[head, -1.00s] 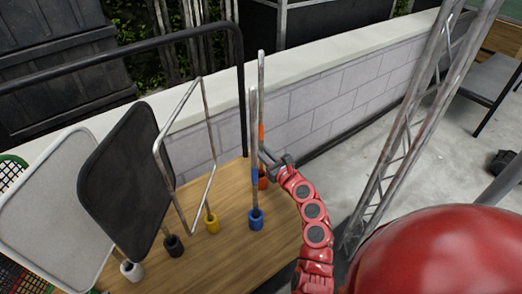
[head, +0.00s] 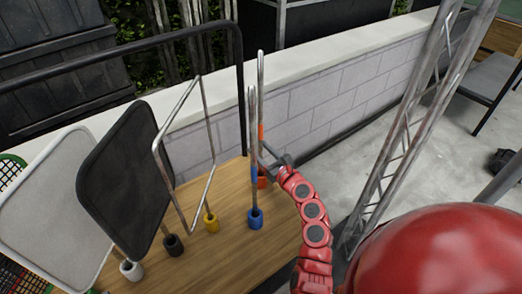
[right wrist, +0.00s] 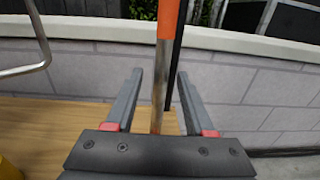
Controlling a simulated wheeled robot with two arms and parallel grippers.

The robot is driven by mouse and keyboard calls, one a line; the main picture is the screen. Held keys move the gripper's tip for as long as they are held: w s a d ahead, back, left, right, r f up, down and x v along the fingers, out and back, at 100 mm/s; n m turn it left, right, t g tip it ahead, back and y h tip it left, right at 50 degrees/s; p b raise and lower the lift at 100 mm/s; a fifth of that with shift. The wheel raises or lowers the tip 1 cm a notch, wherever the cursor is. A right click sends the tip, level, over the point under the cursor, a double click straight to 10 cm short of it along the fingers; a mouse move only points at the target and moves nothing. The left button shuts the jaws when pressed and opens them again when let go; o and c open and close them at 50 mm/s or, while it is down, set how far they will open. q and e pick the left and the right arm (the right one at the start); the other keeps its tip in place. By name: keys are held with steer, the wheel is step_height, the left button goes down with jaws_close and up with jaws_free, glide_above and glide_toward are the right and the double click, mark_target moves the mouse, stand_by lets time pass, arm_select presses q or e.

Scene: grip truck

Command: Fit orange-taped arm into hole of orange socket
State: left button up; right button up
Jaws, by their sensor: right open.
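The orange-taped arm (head: 261,80) is a thin metal rod standing upright, with orange tape partway up. The orange socket (head: 262,182) is on the wooden board's far right, partly hidden by the blue-taped rod. The arm stands in line with this socket; its lower end is hidden. My right gripper (head: 269,158) is beside the arm, above the socket. In the right wrist view its fingers (right wrist: 160,76) are open on either side of the bare rod (right wrist: 159,90), below the orange tape (right wrist: 168,18). My left gripper is out of view.
A blue-taped rod (head: 254,125) stands in a blue socket (head: 255,219) just in front. Yellow (head: 211,222), black (head: 173,245) and white (head: 131,270) sockets hold a frame and panels to the left. A black post (head: 241,90) and block wall (head: 320,100) are behind.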

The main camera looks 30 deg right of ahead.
steer(key=shift+s, duration=0.1)
steer(key=s+d+p, duration=0.1)
steer(key=s+p, duration=0.1)
steer(key=s, duration=1.5)
steer(key=shift+d, duration=0.4)
